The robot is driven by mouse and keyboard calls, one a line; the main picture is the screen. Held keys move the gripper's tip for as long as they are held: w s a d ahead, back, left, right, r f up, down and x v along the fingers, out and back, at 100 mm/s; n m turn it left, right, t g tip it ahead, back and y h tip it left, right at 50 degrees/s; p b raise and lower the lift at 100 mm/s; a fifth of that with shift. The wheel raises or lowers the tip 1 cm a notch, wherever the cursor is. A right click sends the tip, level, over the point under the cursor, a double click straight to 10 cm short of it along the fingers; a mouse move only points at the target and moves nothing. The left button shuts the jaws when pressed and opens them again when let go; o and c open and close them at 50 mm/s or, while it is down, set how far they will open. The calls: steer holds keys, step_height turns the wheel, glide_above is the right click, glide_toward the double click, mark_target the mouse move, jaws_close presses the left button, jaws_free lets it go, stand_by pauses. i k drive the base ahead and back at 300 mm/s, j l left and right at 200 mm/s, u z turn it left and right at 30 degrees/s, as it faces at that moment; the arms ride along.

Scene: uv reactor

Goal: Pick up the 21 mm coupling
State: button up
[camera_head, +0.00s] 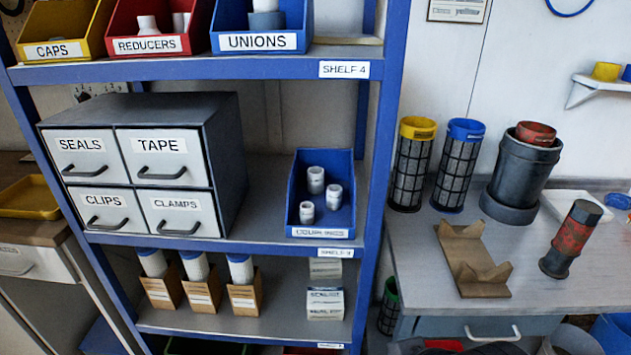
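Several small white couplings stand in a blue bin (321,231) labelled COUPLINGS, on the right of the middle shelf. One coupling (316,180) is at the back and looks the largest. One coupling (334,197) is to the right, in the middle. One coupling (306,212) is at the front left and looks the smallest. No size marks can be read on them, so I cannot tell which is the 21 mm one. My gripper is not in view.
A grey drawer cabinet (222,150) stands left of the bin, with bare shelf (262,195) between. A blue upright (380,150) stands close on the bin's right. The shelf above holds bins of caps, reducers and unions. A workbench (410,250) with filters and a wooden cradle (466,255) is at right.

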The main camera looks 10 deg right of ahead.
mark_target(306, 214)
steer(key=k+j, duration=0.2)
steer(key=i+j, duration=0.15)
steer(key=j, duration=0.2)
steer(key=i+j, duration=0.1)
steer(key=j, duration=0.3)
steer(key=i+j, duration=0.15)
steer(key=j, duration=0.2)
steer(key=i+j, duration=0.1)
steer(key=j, duration=0.25)
